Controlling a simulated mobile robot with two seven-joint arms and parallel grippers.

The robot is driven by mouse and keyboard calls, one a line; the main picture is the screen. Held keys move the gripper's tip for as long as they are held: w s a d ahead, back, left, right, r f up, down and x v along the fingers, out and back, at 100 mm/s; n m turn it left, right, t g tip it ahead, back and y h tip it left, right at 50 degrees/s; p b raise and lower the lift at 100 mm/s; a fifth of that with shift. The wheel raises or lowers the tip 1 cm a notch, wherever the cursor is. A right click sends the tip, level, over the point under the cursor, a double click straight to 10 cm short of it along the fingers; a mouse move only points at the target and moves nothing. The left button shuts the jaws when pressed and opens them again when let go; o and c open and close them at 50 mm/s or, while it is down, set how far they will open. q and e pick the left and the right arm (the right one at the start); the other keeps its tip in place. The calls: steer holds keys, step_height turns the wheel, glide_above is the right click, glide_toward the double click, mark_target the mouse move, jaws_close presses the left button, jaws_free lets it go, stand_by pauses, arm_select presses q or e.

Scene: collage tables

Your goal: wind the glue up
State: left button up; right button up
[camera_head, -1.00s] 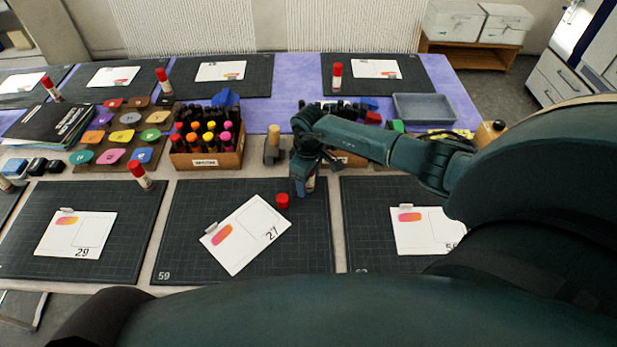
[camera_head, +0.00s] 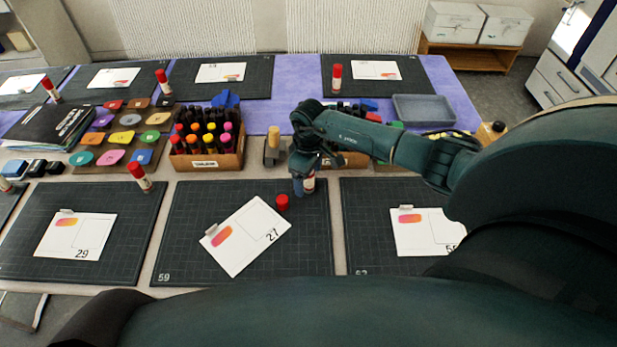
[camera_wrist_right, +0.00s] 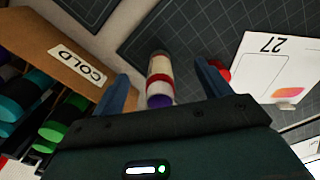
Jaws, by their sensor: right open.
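The glue stick (camera_head: 309,184) stands at the top right of mat 59, partly hidden by my right gripper (camera_head: 304,184) in the head view. In the right wrist view the uncapped stick (camera_wrist_right: 160,78) has a pale body, a red band and a purple end. My right gripper (camera_wrist_right: 164,88) is open, with one finger on each side of the stick and visible gaps. The red cap (camera_head: 283,201) sits on the mat beside the stick; it also shows near the right-hand finger in the wrist view (camera_wrist_right: 224,72). My left gripper is out of view.
Card 27 (camera_head: 246,236) lies tilted on the cutting mat (camera_head: 185,210). A marker box (camera_head: 207,160) stands behind it to the left. The box labelled COLD (camera_wrist_right: 62,52) is close to my right gripper. A wooden-handled stamp (camera_head: 273,144) stands between the boxes.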

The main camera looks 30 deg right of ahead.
steer(key=shift+r, duration=2.8)
